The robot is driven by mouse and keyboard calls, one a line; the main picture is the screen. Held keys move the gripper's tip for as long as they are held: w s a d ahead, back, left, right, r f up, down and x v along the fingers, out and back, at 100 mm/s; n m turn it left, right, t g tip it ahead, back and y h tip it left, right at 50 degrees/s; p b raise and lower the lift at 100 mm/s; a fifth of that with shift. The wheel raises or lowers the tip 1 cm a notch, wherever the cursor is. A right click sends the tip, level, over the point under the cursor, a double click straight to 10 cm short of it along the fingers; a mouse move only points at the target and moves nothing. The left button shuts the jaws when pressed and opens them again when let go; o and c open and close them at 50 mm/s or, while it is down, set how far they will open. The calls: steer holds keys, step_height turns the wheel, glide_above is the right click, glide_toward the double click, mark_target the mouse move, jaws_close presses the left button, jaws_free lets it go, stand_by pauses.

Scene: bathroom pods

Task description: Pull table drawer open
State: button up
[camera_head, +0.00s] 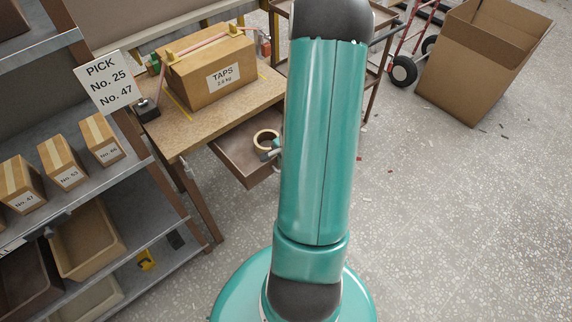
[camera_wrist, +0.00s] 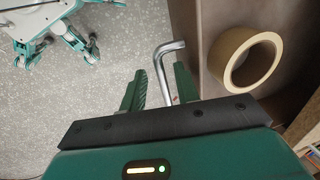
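The wooden table (camera_head: 185,130) stands left of centre in the head view. Its brown drawer (camera_head: 228,153) sticks out from under the tabletop, so its inside shows. The drawer wall also fills the upper right of the wrist view (camera_wrist: 207,72). A bent silver handle (camera_wrist: 164,62) on the drawer lies between the two fingers of my gripper (camera_wrist: 160,88). The fingers are apart, with a gap showing on the left side of the handle. Whether the right finger touches it I cannot tell. In the head view my arm hides most of the gripper and the drawer's right end.
A tape roll (camera_head: 266,139) lies in the drawer. A TAPS carton (camera_head: 205,75) sits on the tabletop. A shelf rack (camera_head: 165,220) with small boxes stands at left. A large open carton (camera_head: 480,70) and a hand truck wheel (camera_head: 403,71) are at upper right. Floor at right is mostly clear.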

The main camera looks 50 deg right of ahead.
steer(key=shift+s+r, duration=0.1)
steer(key=shift+r, duration=0.05)
step_height(320, 180, up, 13)
steer(key=s, duration=0.2)
steer(key=shift+s+a+r, duration=0.15)
steer(key=shift+s+a, duration=0.1)
steer(key=shift+a, duration=0.05)
stand_by(0.7)
steer(key=w+a+r+n+t, duration=0.1)
steer(key=w+a+r+n, duration=0.35)
steer(key=a+r, duration=0.35)
steer(key=w+a+r+n+t, duration=0.1)
steer(key=w+a+r+n, duration=0.2)
steer(key=a+r+n, duration=0.45)
steer(key=s+a+r+n, duration=0.2)
steer(key=a+n, duration=0.1)
steer(key=a, duration=0.2)
steer(key=s+a+r+n+t, duration=0.1)
steer(key=s+a+r+n, duration=0.1)
steer(key=a, duration=0.4)
steer(key=s+a+r+n, duration=0.1)
steer(key=a+r+n, duration=0.2)
steer(key=a, duration=0.2)
steer(key=shift+s+a+n, duration=0.25)
steer(key=shift+s+n, duration=0.05)
steer(key=shift+s, duration=0.1)
